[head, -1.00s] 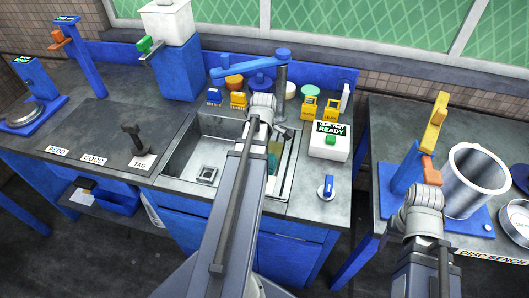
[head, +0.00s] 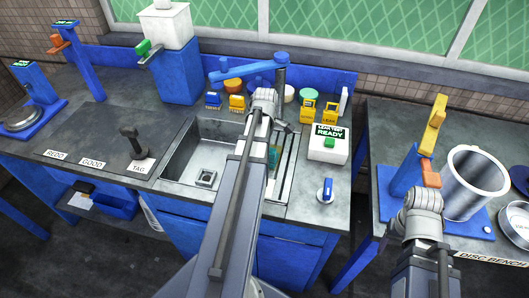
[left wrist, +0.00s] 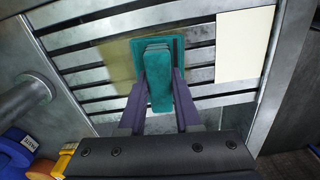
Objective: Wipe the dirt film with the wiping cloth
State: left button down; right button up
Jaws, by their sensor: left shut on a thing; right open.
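The wiping cloth (left wrist: 152,72) is a teal pad with a raised grip. My left gripper (left wrist: 158,88) is shut on that grip, over the metal slats beside the sink. The dirt film (left wrist: 108,60) is a see-through yellowish patch on the slats, left of the cloth and partly behind it in the left wrist view. Whether the cloth touches the slats is hard to tell. In the head view the cloth (head: 273,156) shows small beside my left arm, which hides part of that area. My right gripper (head: 423,197) is by the right bench, its fingers mostly hidden.
A cream panel (left wrist: 244,44) lies on the slats to the right. The faucet (head: 280,90) stands behind the sink (head: 200,160). Yellow tags (head: 308,110) and a white leak-test box (head: 328,143) stand nearby. A metal pail (head: 474,182) is close to my right arm.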

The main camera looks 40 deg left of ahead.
pick_arm(q)
jog(key=shift+w, duration=0.1)
jog(key=shift+w+a+f, duration=0.1)
jog(key=shift+w+a, duration=0.35)
jog(key=shift+w, duration=0.4)
jog(key=shift+w+a, duration=0.4)
jog(key=shift+w, duration=0.4)
jog(key=shift+w, duration=0.1)
jog(key=shift+w+a, duration=0.5)
jog(key=shift+w, duration=0.4)
jog(key=shift+w+a, duration=0.45)
jog(key=shift+w, duration=0.45)
jog(key=shift+d, duration=0.1)
jog(key=shift+w+d, duration=0.3)
jog(key=shift+d, duration=0.45)
jog(key=shift+s+d+f, duration=0.1)
jog(key=shift+s+d, duration=0.25)
jog(key=shift+s, duration=0.3)
jog(key=shift+s+d+r, duration=0.1)
jog(key=shift+s+d, duration=0.2)
jog(key=shift+s, duration=0.35)
jog(key=shift+s+d+f, duration=0.1)
jog(key=shift+s+d, duration=0.25)
jog(key=shift+s, duration=0.3)
